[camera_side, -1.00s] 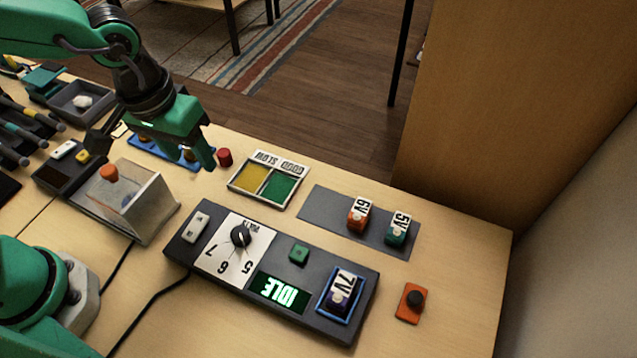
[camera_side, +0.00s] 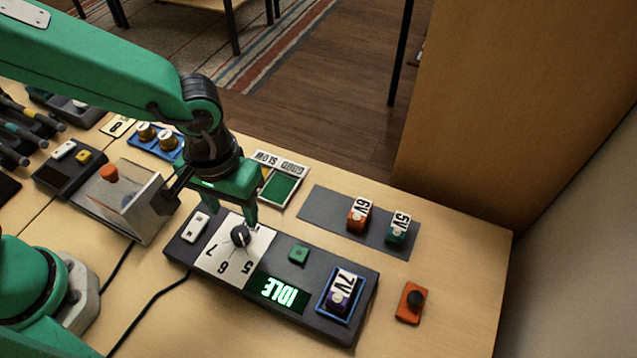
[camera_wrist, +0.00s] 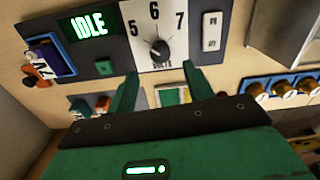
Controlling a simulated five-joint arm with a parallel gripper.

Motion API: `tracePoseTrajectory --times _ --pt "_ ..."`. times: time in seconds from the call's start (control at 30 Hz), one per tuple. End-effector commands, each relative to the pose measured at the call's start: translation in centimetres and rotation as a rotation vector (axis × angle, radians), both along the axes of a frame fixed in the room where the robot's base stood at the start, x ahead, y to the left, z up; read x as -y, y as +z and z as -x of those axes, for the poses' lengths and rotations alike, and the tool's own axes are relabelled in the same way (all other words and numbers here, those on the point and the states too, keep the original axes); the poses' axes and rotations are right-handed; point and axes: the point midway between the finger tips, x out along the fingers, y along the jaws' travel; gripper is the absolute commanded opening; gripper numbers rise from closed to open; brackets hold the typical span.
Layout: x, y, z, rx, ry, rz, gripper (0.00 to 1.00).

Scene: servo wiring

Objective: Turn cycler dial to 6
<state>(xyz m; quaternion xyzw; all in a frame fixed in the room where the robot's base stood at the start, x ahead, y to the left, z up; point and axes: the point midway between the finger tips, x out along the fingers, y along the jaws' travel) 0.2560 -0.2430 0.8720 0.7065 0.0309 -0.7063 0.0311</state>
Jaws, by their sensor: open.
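The cycler (camera_side: 217,283) is a dark panel with a white dial plate marked 5, 6 and 7. Its black dial knob (camera_side: 240,236) also shows in the wrist view (camera_wrist: 160,50). The knob's pale mark seems to lean to the 5 side, but it is small. The green display (camera_side: 280,292) reads IDLE. My gripper (camera_side: 247,214) is above the panel, close to the dial's far side. In the wrist view, my gripper's fingers (camera_wrist: 159,70) are spread, with the knob just ahead between their tips. I cannot tell whether they touch it.
A 7V pack (camera_side: 343,291) sits in the panel's blue-rimmed bay. 6V (camera_side: 359,215) and 5V (camera_side: 398,228) packs stand on a grey mat. A clear box with an orange knob (camera_side: 108,173) is left of the panel. An orange button box (camera_side: 411,303) stands at right.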

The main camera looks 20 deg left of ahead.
Motion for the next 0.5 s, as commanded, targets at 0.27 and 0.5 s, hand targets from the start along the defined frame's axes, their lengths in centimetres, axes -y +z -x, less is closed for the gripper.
tracePoseTrajectory --times 0.27,0.5 --pt "-0.1 -3.3 0.1 -0.003 0.000 -0.004 0.52" --pt "-0.1 -5.6 0.0 -0.002 0.000 -0.002 0.52"
